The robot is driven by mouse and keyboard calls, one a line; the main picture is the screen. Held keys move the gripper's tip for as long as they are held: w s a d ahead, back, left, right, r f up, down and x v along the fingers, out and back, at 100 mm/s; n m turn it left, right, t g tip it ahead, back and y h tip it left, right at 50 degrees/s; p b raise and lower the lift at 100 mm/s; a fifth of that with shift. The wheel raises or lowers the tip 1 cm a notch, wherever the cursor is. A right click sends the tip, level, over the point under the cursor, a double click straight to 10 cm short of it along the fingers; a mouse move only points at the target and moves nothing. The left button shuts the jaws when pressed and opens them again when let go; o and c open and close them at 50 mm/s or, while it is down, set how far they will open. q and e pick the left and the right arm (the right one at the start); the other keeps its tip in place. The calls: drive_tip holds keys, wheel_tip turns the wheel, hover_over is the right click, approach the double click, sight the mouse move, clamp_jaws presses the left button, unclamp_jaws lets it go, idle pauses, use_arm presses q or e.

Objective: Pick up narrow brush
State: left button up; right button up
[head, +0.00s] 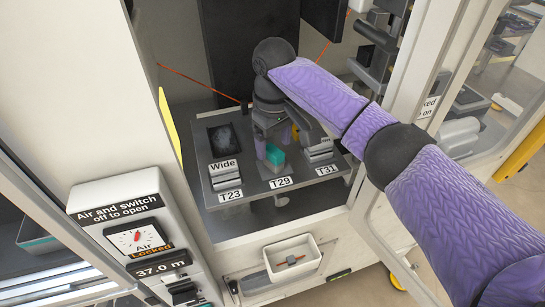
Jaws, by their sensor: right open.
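My right arm comes in from the right and reaches into the open cabinet. My right gripper (273,150) points down over the T29 place on the grey shelf (242,195). Its jaws are open, and a teal block (273,156) shows at the fingers; I cannot tell whether they touch it. No brush is plainly readable as the narrow one. A stack of grey pieces (319,153) stands at T31 to the right, its top label partly hidden by the gripper. A small grey and orange piece (291,261) lies in the white bin (311,257) below. My left gripper is not in view.
A stack marked Wide (225,176) stands at T23, left of the gripper, with a dark square panel (222,139) behind it. The cabinet frame and open glass door flank the right arm. A control panel marked Locked (137,238) is at the left.

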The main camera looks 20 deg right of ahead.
sight(274, 150)
drive_tip(key=f, duration=0.4)
drive_tip(key=shift+w+f+b, duration=0.1)
drive_tip(key=shift+w+b, duration=0.15)
drive_tip(key=shift+b, duration=0.15)
clamp_jaws()
